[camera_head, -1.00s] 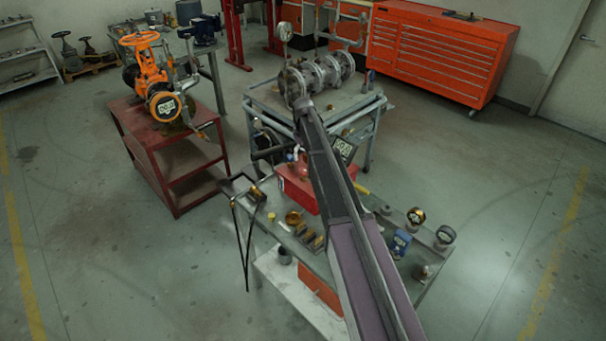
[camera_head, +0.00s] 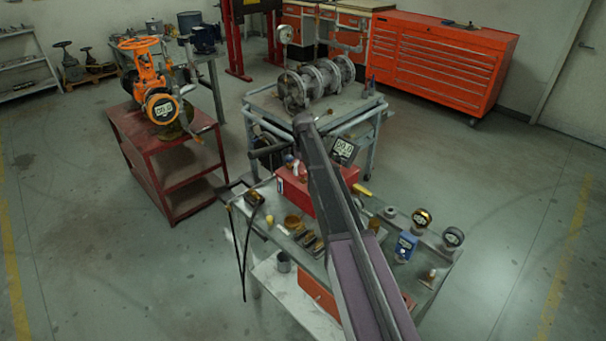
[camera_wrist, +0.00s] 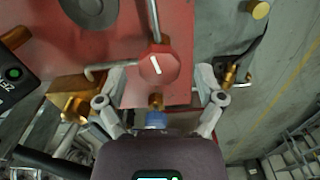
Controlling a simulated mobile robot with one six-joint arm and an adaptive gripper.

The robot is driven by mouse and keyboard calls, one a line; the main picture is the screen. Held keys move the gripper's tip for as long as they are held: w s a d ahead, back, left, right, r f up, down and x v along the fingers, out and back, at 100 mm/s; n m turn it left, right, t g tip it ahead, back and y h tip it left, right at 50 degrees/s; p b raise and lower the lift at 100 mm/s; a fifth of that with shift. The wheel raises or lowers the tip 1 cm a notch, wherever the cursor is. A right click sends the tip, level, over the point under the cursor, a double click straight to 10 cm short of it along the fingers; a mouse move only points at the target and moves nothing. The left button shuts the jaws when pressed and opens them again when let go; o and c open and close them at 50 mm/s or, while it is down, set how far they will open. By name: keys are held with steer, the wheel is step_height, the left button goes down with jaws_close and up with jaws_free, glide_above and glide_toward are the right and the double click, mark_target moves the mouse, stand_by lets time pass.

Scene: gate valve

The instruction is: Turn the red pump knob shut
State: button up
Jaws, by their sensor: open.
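The red knob (camera_wrist: 158,66), eight-sided with a white line on its face, shows in the middle of the wrist view in front of a red panel. My gripper (camera_wrist: 158,74) is open, with one finger to the left of the knob and one to the right. Gaps show between the fingers and the knob, so I see no grip on it. The white line is slightly tilted from upright. In the head view the red pump box (camera_head: 345,186) sits on the bench, partly hidden behind my arm. The knob and fingers cannot be made out clearly there.
In the wrist view a brass fitting (camera_wrist: 78,92) and a bent rod lie left of the knob, with a black gauge (camera_wrist: 14,80) farther left. In the head view a display (camera_head: 344,149) stands behind the box. Several gauges (camera_head: 422,218) and small parts crowd the bench (camera_head: 395,275).

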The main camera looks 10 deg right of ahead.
steer(key=shift+f, duration=0.25)
steer(key=c, duration=1.1)
steer(key=shift+c, duration=0.2)
